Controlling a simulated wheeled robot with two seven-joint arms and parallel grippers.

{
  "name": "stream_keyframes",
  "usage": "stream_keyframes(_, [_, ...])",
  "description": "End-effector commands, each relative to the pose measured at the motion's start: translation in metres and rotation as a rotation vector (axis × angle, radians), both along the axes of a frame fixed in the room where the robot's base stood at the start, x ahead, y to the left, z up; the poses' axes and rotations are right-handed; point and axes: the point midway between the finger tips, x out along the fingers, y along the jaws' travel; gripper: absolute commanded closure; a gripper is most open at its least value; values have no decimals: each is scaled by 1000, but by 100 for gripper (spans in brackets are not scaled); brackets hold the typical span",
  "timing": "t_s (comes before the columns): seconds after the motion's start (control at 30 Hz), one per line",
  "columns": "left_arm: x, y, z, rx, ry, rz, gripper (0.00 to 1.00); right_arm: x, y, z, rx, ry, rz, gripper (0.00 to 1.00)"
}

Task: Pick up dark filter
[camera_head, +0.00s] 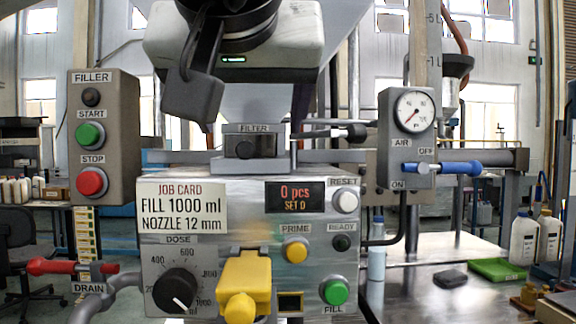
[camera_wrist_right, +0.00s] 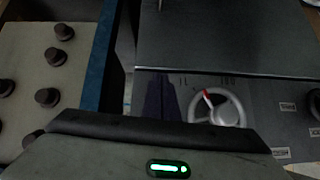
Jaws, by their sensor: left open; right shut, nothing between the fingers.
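A dark block with a round knob, which looks like the dark filter (camera_head: 241,149), sits in the grey holder under the FILTER label (camera_head: 254,128) on top of the filling machine. The fingers are apart from the block. My right gripper (camera_wrist_right: 160,84) shows in the right wrist view as two dark fingers together, shut and empty, over a dark panel. The filter cannot be made out in that view.
The machine's front carries a yellow nozzle part (camera_head: 243,285), a dose dial (camera_head: 175,291) and buttons. An air gauge box (camera_head: 407,137) with a blue lever (camera_head: 455,168) stands right of the holder. A filler button box (camera_head: 103,137) stands left. A pale panel (camera_wrist_right: 25,70) bears several dark knobs.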

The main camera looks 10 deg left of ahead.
Motion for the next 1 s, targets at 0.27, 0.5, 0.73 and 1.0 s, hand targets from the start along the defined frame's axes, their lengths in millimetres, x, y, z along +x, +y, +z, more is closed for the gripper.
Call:
stream_keyframes(0.27, [32, 9, -13, 0, 4, 0, 23, 1, 0, 3, 3, -5, 0, 100])
stream_keyframes(0.5, [57, 20, -18, -1, 5, 3, 23, 0, 0, 3, 1, -1, -1, 100])
stream_keyframes(0.73, [80, 26, -27, -2, 3, 0, 23, 0, 0, 2, 1, 0, -2, 100])
stream_keyframes(1.0, [81, 26, -27, -1, 2, 0, 29, 0, 0, 1, 0, 1, -2, 100])
